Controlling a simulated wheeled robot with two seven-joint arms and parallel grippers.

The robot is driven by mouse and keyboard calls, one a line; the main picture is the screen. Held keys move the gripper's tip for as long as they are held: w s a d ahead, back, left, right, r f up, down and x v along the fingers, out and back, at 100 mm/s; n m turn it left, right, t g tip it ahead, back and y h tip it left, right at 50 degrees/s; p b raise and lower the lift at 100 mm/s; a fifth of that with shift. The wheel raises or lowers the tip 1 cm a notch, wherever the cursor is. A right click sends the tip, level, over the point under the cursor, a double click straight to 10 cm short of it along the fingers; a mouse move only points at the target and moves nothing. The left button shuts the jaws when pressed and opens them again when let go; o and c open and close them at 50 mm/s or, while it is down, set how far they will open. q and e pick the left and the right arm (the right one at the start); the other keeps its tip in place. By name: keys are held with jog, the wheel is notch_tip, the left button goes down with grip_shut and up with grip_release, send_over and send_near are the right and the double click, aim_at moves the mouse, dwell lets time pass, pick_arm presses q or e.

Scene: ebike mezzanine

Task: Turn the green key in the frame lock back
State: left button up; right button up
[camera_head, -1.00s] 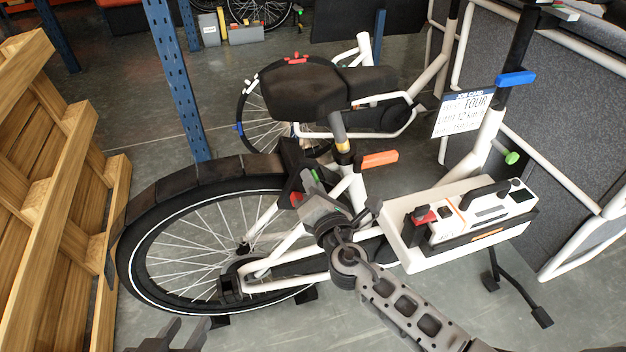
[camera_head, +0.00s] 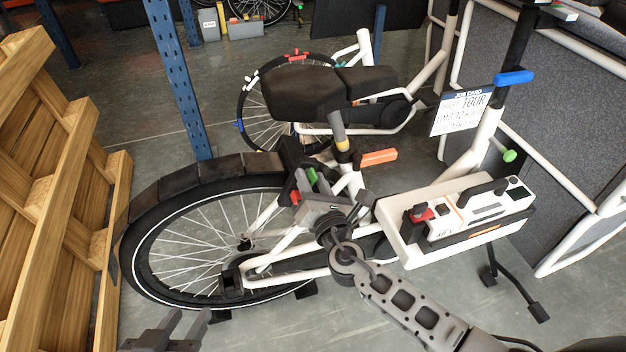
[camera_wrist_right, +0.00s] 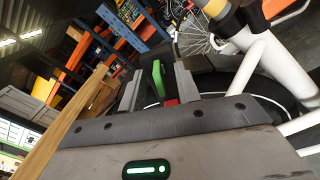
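The green key (camera_head: 312,175) stands in the frame lock beside a red part (camera_head: 295,197), above the rear wheel of the white bike (camera_head: 300,257). In the right wrist view the green key (camera_wrist_right: 158,78) stands upright between my two grey fingers, with gaps visible on both sides. My right gripper (camera_head: 314,188) reaches the lock from the front and is open around the key; whether a finger touches it I cannot tell. The lock body is mostly hidden by the gripper and frame. My left gripper (camera_head: 182,326) is open and empty at the bottom left.
The saddle (camera_head: 305,92) and seat post are just above the lock. An orange piece (camera_head: 379,157) sticks out beside the post. A white battery case (camera_head: 470,212) is to the right. A wooden pallet (camera_head: 60,200) stands at the left, a blue rack post (camera_head: 180,80) behind the wheel.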

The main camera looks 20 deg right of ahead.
jog(key=shift+s, duration=0.1)
jog(key=s, duration=0.7)
jog(key=shift+s+d, duration=0.15)
jog(key=shift+s, duration=0.25)
dwell(0.3)
